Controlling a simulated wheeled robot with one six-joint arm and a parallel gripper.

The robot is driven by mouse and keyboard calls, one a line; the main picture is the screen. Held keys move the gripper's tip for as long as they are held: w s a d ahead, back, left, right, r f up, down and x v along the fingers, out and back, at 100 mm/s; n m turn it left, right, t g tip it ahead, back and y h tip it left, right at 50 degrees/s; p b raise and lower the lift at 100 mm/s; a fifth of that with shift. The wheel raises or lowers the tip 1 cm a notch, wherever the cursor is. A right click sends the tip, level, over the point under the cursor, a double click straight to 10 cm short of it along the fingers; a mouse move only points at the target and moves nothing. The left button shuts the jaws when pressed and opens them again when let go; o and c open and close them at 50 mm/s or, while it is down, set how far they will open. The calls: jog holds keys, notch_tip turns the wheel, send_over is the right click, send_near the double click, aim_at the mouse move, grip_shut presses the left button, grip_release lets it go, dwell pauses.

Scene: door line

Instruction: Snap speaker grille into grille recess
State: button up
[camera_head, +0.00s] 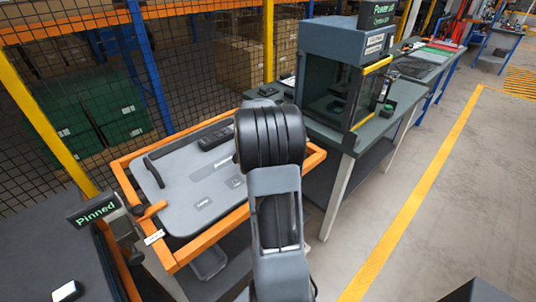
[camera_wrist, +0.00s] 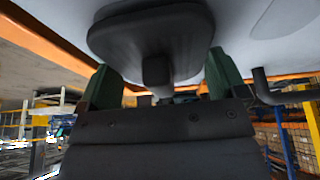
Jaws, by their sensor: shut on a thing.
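A light grey door panel (camera_head: 172,200) lies in an orange frame (camera_head: 122,180) in the head view. My arm covers its right part, and my gripper is hidden there. In the wrist view my gripper (camera_wrist: 160,78) has green fingers on either side of the stem of a dark rounded plate, which I take for the speaker grille (camera_wrist: 150,30). The grille is close to the grey panel surface (camera_wrist: 50,12); I cannot tell whether it touches. The grille recess cannot be made out.
A black pull handle (camera_head: 153,170) and a switch block (camera_head: 216,136) are on the panel. A "Pinned" sign (camera_head: 95,209) stands at the left. A bench with a glazed machine (camera_head: 343,75) stands behind to the right.

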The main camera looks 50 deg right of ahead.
jog(key=shift+f+b, duration=0.4)
jog(key=shift+f, duration=0.05)
dwell(0.3)
